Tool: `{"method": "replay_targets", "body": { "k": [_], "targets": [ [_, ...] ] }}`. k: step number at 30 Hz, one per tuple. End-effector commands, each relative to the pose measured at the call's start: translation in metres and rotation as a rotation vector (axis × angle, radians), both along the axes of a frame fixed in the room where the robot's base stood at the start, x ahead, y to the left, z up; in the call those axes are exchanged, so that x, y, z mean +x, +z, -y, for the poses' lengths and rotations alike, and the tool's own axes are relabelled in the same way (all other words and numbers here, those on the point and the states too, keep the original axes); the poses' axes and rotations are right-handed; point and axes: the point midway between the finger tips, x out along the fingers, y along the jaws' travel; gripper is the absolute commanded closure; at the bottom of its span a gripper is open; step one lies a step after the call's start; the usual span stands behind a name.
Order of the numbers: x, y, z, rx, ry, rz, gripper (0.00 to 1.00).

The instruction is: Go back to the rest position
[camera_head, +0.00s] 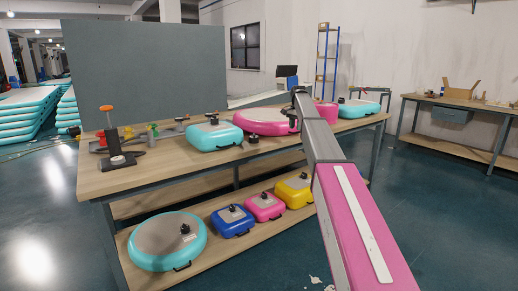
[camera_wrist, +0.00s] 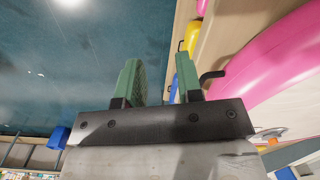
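My gripper (camera_wrist: 158,66) shows in the wrist view with two green fingers apart and only floor between them. Nothing is held. In the head view my arm reaches up from the lower right to the wooden table (camera_head: 160,176), and its end is near the pink round inflatable (camera_head: 258,127); the fingers are not clear there. In the wrist view the pink inflatable (camera_wrist: 275,62) is to the right of the fingers, apart from them, with a dark handle beside the right finger.
Teal inflatables (camera_head: 213,136) and (camera_head: 358,108) stand on the tabletop. The lower shelf holds a round teal (camera_head: 160,240), a blue (camera_head: 231,222), a pink (camera_head: 265,208) and a yellow (camera_head: 293,190) inflatable. A grey panel (camera_head: 145,70) stands behind.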

Motion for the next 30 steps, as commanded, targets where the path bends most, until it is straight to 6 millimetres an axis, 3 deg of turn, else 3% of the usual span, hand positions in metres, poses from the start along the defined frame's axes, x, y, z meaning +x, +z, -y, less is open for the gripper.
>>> {"method": "replay_targets", "body": {
  "k": [1,5,9,15,24,30],
  "targets": [
    [-0.021,-0.023,0.0,-0.001,0.019,-0.003,0.67],
    [-0.067,-0.086,-0.001,-0.005,0.086,-0.001,0.67],
    [-0.127,-0.157,-0.002,-0.011,0.175,0.003,0.67],
    [-0.223,-0.245,-0.003,-0.017,0.307,0.008,0.67],
    [-0.381,-0.341,-0.004,-0.029,0.51,0.014,0.67],
    [-0.468,-0.374,-0.004,-0.037,0.627,0.018,0.67]
  ]
}}
